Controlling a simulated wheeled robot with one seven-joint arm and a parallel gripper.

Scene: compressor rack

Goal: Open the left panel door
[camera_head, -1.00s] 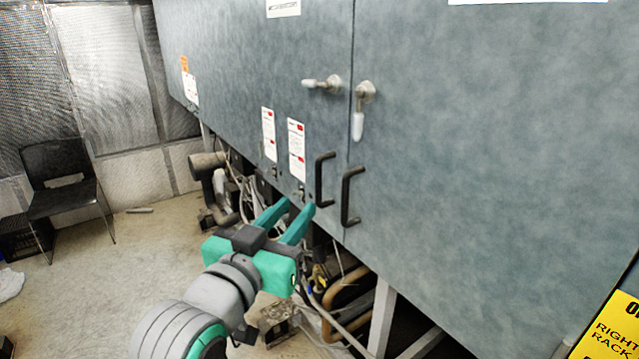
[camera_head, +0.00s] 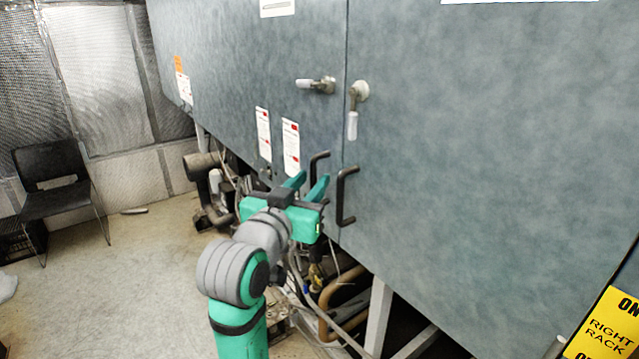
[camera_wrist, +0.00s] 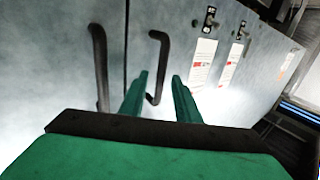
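The left panel door (camera_head: 235,60) is a grey-blue panel that looks closed, level with the right door along the seam. Its black bar handle (camera_head: 314,160) is near its lower right corner, with the lower part hidden behind my fingers. My gripper (camera_head: 309,180) is open, its green fingers pointing at this handle. In the wrist view the handle (camera_wrist: 163,72) appears between and beyond the fingertips (camera_wrist: 160,85); I cannot tell whether they touch it. A latch lever (camera_head: 312,85) higher on the left door lies horizontal.
The right door (camera_head: 480,150) has its own black handle (camera_head: 342,195) close beside my gripper and a latch lever hanging down (camera_head: 352,120). Pipes and frame legs (camera_head: 378,315) are below the doors. A black chair (camera_head: 55,180) stands at the left on open floor.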

